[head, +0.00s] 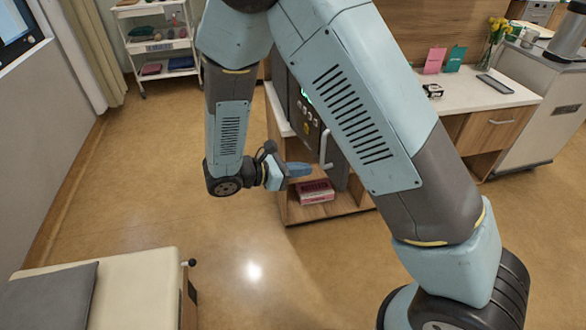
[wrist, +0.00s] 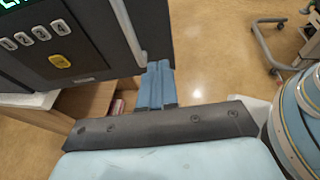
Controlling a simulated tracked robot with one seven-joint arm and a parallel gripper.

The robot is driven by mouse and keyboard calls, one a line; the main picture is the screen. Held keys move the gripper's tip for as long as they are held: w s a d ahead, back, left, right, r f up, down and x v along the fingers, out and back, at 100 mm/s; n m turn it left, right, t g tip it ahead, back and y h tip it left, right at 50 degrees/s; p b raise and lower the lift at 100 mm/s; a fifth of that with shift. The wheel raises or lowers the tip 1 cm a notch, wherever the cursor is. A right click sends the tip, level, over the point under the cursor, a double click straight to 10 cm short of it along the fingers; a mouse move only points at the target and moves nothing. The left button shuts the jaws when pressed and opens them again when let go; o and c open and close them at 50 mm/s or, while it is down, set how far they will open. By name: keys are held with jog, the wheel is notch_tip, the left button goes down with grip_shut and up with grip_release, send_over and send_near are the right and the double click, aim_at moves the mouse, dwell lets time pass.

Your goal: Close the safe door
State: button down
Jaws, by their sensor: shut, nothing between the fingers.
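The dark safe stands on a wooden bedside cabinet in the head view, partly hidden behind my arm. In the wrist view the door (wrist: 75,55) fills the upper left, with numbered keys, a yellow button and the handle (wrist: 126,30). My gripper (head: 306,169) is shut and empty, low beside the door's lower edge and just below the handle. The door's hinge side and opening angle are hidden.
A red and white box (head: 316,192) lies on the cabinet's lower shelf. A white counter (head: 470,95) stands at the right, a trolley (head: 160,45) at the back left, and a bed (head: 135,290) at the front left. Open floor lies left of the cabinet.

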aim_at(339, 164)
jog(key=x, duration=0.5)
jog(key=r+x, duration=0.1)
jog(key=x, duration=0.2)
jog(key=shift+w+d+f, duration=0.1)
jog(key=shift+w+d, duration=0.2)
jog(key=shift+d, duration=0.1)
